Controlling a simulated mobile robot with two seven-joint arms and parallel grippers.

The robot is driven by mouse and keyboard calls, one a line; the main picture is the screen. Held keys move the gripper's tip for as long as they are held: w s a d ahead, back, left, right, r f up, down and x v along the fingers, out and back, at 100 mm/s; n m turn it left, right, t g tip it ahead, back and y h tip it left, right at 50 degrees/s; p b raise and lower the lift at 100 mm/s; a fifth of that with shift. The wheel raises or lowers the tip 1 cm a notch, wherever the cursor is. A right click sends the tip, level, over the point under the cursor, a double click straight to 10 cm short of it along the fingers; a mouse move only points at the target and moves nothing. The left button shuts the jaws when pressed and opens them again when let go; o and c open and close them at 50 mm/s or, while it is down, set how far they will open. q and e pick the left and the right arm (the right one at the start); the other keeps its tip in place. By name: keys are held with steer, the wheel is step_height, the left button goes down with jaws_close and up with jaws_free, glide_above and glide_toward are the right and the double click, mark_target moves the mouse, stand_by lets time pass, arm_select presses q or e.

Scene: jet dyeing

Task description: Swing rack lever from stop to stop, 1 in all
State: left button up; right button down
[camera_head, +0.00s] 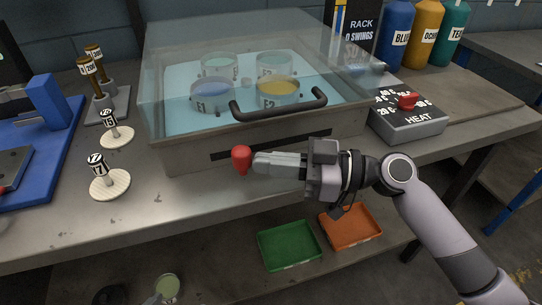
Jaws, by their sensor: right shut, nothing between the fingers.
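My right gripper (262,164) is shut and empty, pointing left. Its fingertips are right beside the knob's right side; I cannot tell whether they touch. The lever's shaft is hidden. The glass-walled bath (185,156) holds several labelled cups, one with yellow liquid (278,88). A sign (352,30) behind it reads "RACK" and "0 SWINGS".
A black bar handle (280,108) spans the bath's front above my right gripper. A HEAT box (408,122) with a red knob stands at right. Numbered pegs on pale discs (110,184) stand at left. Green (289,246) and orange (350,227) trays lie below.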

mark_target(246, 166)
steer(key=shift+a, duration=0.1)
steer(key=a, duration=0.1)
steer(key=a+b, duration=0.1)
steer(key=a, duration=0.1)
steer(key=shift+s+f, duration=0.1)
steer(key=shift+s, duration=0.1)
steer(key=shift+a, duration=0.3)
